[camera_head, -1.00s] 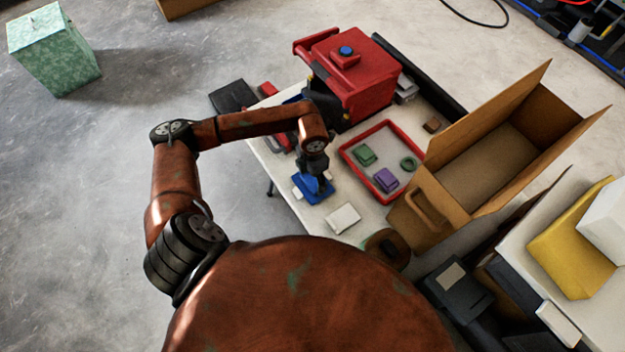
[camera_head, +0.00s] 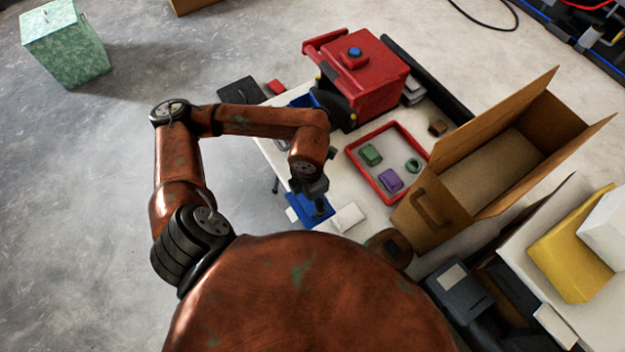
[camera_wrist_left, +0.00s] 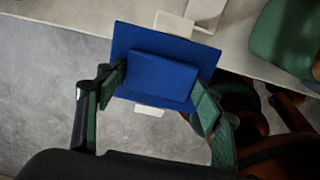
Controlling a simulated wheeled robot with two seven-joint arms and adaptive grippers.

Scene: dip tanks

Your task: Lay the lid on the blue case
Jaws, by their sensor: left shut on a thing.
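A blue lid (camera_head: 304,207), a flat plate with a raised block on top, is in my left gripper (camera_head: 318,192). In the left wrist view the fingers of my left gripper (camera_wrist_left: 158,84) close on the two ends of the raised block of the lid (camera_wrist_left: 135,38). The lid is at the table's near left edge, with floor showing below part of it. A blue thing (camera_head: 303,100), perhaps the blue case, shows behind my left arm beside the red box; the arm and box hide most of it. My right gripper is not in view.
A white block (camera_head: 347,217) lies right beside the lid. A red-rimmed tray (camera_head: 376,181) holds a green block, a purple block and a green ring. A large red box (camera_head: 375,88) stands at the back. An open cardboard box (camera_head: 430,215) stands to the right.

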